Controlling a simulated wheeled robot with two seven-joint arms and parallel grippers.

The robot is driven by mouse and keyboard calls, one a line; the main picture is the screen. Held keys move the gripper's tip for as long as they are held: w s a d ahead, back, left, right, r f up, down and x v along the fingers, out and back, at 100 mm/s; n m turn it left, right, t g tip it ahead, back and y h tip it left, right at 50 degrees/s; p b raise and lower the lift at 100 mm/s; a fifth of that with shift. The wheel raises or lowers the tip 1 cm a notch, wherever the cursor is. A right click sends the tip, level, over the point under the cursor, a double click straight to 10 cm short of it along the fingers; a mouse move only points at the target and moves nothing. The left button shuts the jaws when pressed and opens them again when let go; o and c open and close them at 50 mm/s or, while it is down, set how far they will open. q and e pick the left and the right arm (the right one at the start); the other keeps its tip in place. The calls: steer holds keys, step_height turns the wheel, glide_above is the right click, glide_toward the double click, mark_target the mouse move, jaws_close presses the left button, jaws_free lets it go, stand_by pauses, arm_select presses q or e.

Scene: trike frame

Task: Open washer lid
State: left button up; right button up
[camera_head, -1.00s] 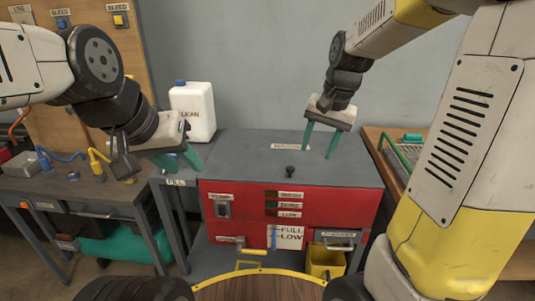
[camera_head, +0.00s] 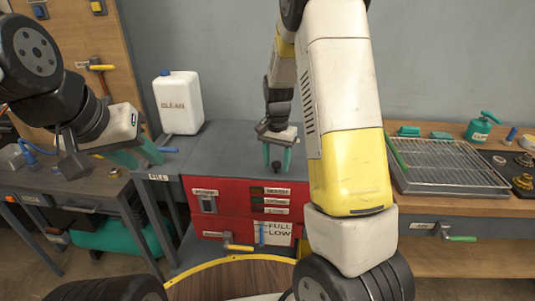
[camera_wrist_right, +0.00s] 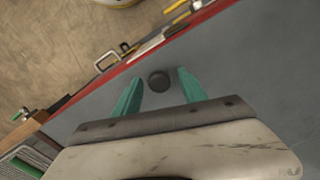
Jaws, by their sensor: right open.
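The washer is a red cabinet (camera_head: 228,205) with a flat grey lid (camera_head: 225,157) that lies closed on top. A small dark knob (camera_head: 276,168) stands near the lid's front edge. My right gripper (camera_head: 276,162) is over the lid with its two teal fingers apart. In the right wrist view, the knob (camera_wrist_right: 158,81) shows between the open fingertips (camera_wrist_right: 160,75), with a gap on each side. My left gripper (camera_head: 138,156) is open and empty, left of the washer near the grey bench. My right arm hides the lid's right part.
A white jug (camera_head: 178,103) marked CLEAN stands behind the washer's left side. A bench on the right carries a wire rack (camera_head: 450,165) and a green can (camera_head: 482,127). A grey workbench (camera_head: 70,190) stands at the left. A round wooden top (camera_head: 225,280) is in front.

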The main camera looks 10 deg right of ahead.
steer(key=shift+f, duration=0.35)
jaws_close()
stand_by(1.2)
